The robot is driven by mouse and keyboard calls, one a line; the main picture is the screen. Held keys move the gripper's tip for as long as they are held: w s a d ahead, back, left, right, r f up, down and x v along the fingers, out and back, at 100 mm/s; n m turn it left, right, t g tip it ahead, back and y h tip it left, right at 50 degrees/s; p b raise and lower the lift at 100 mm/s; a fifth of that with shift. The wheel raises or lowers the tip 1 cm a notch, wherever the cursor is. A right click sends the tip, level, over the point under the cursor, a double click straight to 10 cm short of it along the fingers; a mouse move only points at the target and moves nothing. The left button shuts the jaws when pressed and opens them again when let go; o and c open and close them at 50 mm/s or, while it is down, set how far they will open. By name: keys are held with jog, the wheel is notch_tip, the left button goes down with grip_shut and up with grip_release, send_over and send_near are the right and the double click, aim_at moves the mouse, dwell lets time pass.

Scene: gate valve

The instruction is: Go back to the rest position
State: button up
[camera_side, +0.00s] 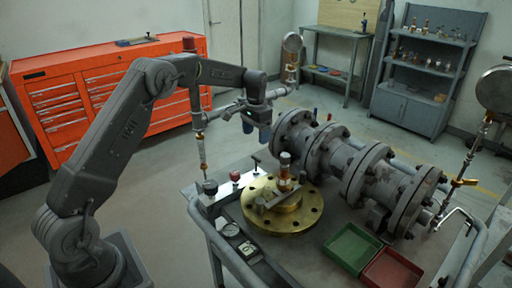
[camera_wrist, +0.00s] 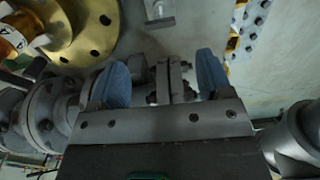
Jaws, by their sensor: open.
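My gripper (camera_side: 257,131) hangs in the air in the side view, left of the grey flanged valve pipe (camera_side: 325,155) and above the cart. Its two blue-grey fingers are apart, and nothing shows held between them. In the wrist view the open fingers (camera_wrist: 162,80) frame a grey bolted part behind them; I cannot tell how far off it is. A brass flange (camera_side: 282,212) lies on the cart with a small amber and white part (camera_side: 285,175) on it. The flange (camera_wrist: 88,38) and the amber part (camera_wrist: 14,36) show at the upper left in the wrist view.
A green tray (camera_side: 352,246) and a red tray (camera_side: 391,270) sit at the cart's front right. An orange tool cabinet (camera_side: 100,92) stands behind my arm. Open floor lies left of the cart.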

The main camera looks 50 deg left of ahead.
jog(key=shift+r, duration=0.95)
jog(key=s+d+r+t, duration=0.3)
jog(key=s+d+r, duration=0.8)
jog(key=s+r, duration=0.3)
jog(key=s+d+f+t, duration=0.1)
jog(key=s+d, duration=0.2)
jog(key=s, duration=0.7)
jog(key=s+d+f+t, duration=0.1)
jog(key=s+d, duration=0.2)
jog(key=s, duration=0.7)
jog(key=shift+s+d+f+t, duration=0.2)
jog(key=shift+s+d+t, duration=0.1)
jog(key=shift+s+d, duration=0.05)
